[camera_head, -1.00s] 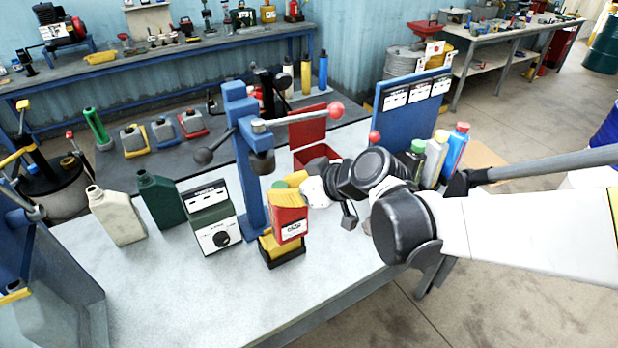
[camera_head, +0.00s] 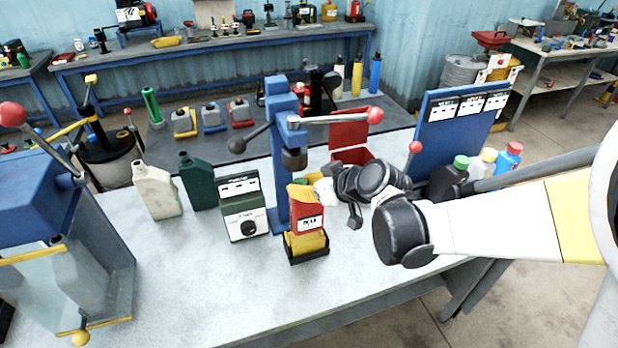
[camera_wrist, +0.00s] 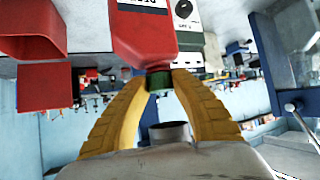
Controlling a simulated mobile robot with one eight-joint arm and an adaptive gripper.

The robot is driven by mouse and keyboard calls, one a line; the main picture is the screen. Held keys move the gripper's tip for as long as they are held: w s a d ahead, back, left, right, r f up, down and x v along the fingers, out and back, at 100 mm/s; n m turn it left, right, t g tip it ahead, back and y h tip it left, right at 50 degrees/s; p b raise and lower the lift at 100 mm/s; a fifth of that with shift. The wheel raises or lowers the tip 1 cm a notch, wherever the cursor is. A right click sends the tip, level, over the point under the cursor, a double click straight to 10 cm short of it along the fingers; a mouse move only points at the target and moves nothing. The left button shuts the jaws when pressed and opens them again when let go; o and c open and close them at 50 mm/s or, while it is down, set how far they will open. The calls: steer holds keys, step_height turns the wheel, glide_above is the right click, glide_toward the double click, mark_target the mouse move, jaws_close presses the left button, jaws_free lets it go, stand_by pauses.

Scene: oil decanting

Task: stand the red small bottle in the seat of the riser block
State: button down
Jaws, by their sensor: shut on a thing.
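The red small bottle (camera_head: 308,217), with a white label, is upright directly above the riser block (camera_head: 308,256), which has a yellow upper part and a dark base. The bottle's lower end overlaps the block's yellow top in the head view; I cannot tell whether it touches or sits in the seat. My gripper (camera_head: 301,190) is shut on the bottle's top from above. In the wrist view, the yellow fingers (camera_wrist: 158,85) close around the green cap, with the red bottle (camera_wrist: 146,40) beyond them. The seat is hidden behind the bottle.
A blue press (camera_head: 281,160) with a red-knobbed lever stands just behind. A green-and-white meter box (camera_head: 242,208) is to the left, with a cream can (camera_head: 157,190) and dark green can (camera_head: 197,180). A red open bin (camera_head: 349,135) is behind. The front tabletop is clear.

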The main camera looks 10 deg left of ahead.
mark_target(307, 206)
steer(key=shift+x, duration=0.85)
step_height(307, 206, down, 4)
steer(key=shift+r+b, duration=0.1)
steer(key=shift+b, duration=0.5)
steer(key=c, duration=1.2)
jaws_free()
steer(key=shift+o, duration=0.2)
steer(key=shift+s, duration=0.1)
